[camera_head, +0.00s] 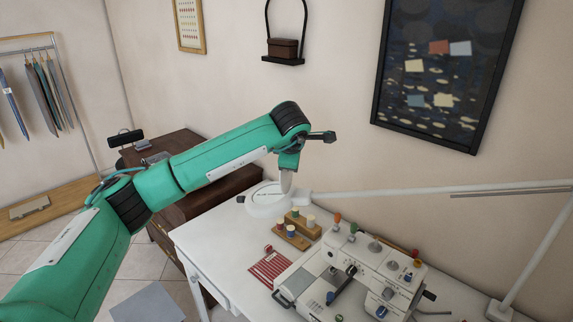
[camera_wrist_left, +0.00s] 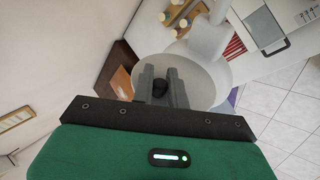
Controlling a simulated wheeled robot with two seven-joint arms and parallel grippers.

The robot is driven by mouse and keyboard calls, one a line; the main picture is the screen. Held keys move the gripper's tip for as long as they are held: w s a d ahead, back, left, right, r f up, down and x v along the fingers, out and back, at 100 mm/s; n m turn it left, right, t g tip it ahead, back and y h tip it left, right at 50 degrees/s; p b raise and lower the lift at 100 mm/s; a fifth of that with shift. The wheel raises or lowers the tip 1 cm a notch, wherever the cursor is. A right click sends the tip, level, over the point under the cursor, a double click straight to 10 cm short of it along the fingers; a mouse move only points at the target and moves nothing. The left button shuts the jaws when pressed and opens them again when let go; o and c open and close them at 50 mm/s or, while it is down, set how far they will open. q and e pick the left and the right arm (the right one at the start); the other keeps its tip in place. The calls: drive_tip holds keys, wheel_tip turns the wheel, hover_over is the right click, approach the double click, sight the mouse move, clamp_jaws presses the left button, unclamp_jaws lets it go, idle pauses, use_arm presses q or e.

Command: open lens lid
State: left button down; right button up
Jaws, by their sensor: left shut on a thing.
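The white round lens head with its lid (camera_head: 264,200) lies at the back left of the white table, at the end of a white jointed lamp arm (camera_head: 400,191). My left gripper (camera_head: 287,183) reaches down to its far right part. In the left wrist view the pale round lid (camera_wrist_left: 207,84) shows beneath my left gripper (camera_wrist_left: 161,88). Its two fingers are shut on a small dark knob (camera_wrist_left: 161,88) on the lid. My right gripper is not in view.
A wooden rack with thread spools (camera_head: 297,229) and a red striped sheet (camera_head: 270,269) lie near the lens. A white sewing machine (camera_head: 345,284) fills the front of the white table (camera_head: 226,246). A brown cabinet (camera_head: 215,200) stands behind my arm at left.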

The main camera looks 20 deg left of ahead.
use_arm(q)
drive_tip(key=shift+d+y, duration=0.25)
drive_tip(key=shift+y, duration=0.05)
drive_tip(key=c, duration=1.4)
unclamp_jaws()
drive_tip(key=shift+r, duration=0.1)
drive_tip(key=b+v, duration=0.4)
drive_tip(key=v, duration=0.9)
drive_tip(key=shift+s+r+b, duration=0.15)
drive_tip(key=shift+r+b, duration=0.15)
drive_tip(key=shift+b, duration=0.05)
drive_tip(key=shift+d, duration=0.1)
